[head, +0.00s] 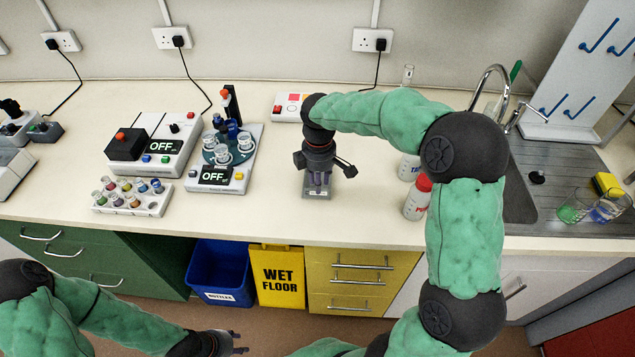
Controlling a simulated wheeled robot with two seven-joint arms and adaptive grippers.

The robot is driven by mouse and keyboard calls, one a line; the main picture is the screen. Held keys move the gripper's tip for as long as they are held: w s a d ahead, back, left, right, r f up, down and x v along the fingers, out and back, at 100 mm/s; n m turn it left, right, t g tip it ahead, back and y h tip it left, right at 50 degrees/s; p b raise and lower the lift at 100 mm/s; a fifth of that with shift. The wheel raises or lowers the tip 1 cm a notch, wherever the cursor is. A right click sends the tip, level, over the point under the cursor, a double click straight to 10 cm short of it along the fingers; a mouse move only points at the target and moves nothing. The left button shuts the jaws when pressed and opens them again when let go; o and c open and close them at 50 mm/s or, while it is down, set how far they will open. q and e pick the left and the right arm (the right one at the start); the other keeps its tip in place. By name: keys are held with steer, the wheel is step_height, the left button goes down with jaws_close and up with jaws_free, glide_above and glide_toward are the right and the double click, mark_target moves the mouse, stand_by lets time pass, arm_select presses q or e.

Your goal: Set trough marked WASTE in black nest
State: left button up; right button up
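My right gripper (318,182) points down at the middle of the bench, its arm reaching in from the right. A small grey block-like item (317,193) sits right under and between its fingers. The gripper covers much of this item, and I cannot tell whether the fingers press on it or what it is. No WASTE lettering can be read anywhere, and I cannot pick out a black nest. My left gripper (240,343) is low in front of the bench, pointing right, with nothing seen in it; its finger gap is unclear.
A tube rack (132,197), a device reading OFF (161,145) and a round-platform device (217,178) stand left. A red-capped bottle (417,198) stands right of my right gripper, near my arm. A sink (520,185) lies further right.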

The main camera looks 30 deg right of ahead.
steer(key=f+b, duration=0.1)
steer(key=f, duration=0.1)
steer(key=w+f+b, duration=0.1)
steer(key=f, duration=0.2)
steer(key=shift+a+f, duration=0.2)
jaws_close()
